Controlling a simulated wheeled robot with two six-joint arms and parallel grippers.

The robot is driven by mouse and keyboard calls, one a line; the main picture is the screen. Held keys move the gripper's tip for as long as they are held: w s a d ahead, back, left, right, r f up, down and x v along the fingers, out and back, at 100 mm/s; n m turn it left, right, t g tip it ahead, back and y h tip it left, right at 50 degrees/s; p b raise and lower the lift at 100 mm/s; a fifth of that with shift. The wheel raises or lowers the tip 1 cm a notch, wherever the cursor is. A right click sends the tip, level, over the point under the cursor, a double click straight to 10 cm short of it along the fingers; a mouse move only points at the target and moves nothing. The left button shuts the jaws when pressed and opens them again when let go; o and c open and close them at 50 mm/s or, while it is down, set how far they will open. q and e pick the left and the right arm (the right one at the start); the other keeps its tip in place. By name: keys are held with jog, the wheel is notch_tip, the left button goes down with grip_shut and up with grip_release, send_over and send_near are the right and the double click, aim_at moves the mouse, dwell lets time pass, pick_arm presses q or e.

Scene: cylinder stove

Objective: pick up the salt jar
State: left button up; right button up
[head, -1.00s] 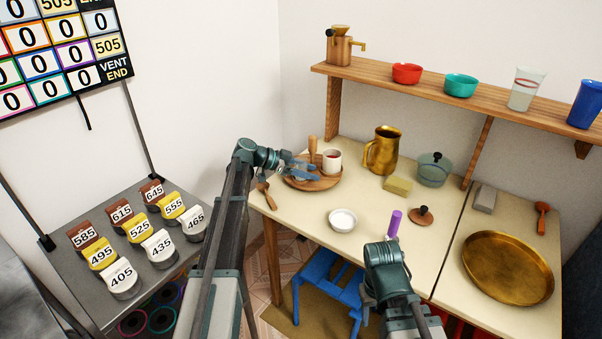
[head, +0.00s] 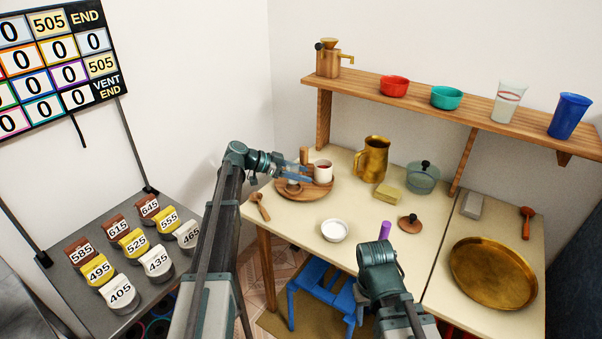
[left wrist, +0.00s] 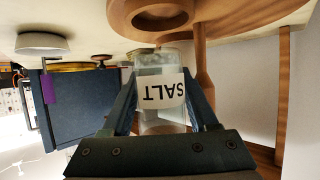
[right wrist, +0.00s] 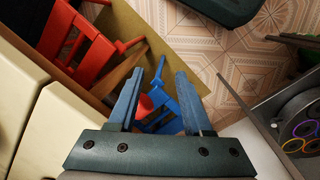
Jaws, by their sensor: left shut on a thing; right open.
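The salt jar (left wrist: 160,122) is a clear glass jar with a white label reading SALT, upside down in the left wrist view. My left gripper (left wrist: 159,76) is shut on it, one finger on each side. In the head view this gripper (head: 297,170) is over the round wooden tray (head: 318,192), left of the cup; the jar is mostly hidden by the fingers there. I cannot tell exactly how far the jar is above the tray. My right gripper (right wrist: 160,74) is open and empty, pointing down in front of the table.
On the tray stand a white cup (head: 323,172) and a wooden cylinder. A brass jug (head: 372,160), sponge (head: 388,196), lidded pot (head: 423,178) and white bowl (head: 334,231) stand nearby. A shelf (head: 450,108) runs above. A blue chair (head: 310,290) is below the table.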

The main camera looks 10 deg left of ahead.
pick_arm(q)
jog(key=s+d+r+p, duration=0.1)
jog(key=s+d, duration=0.3)
jog(key=s, duration=1.1)
jog(key=shift+r, duration=0.15)
jog(key=o, duration=0.7)
grip_shut()
jog(key=shift+d, duration=0.15)
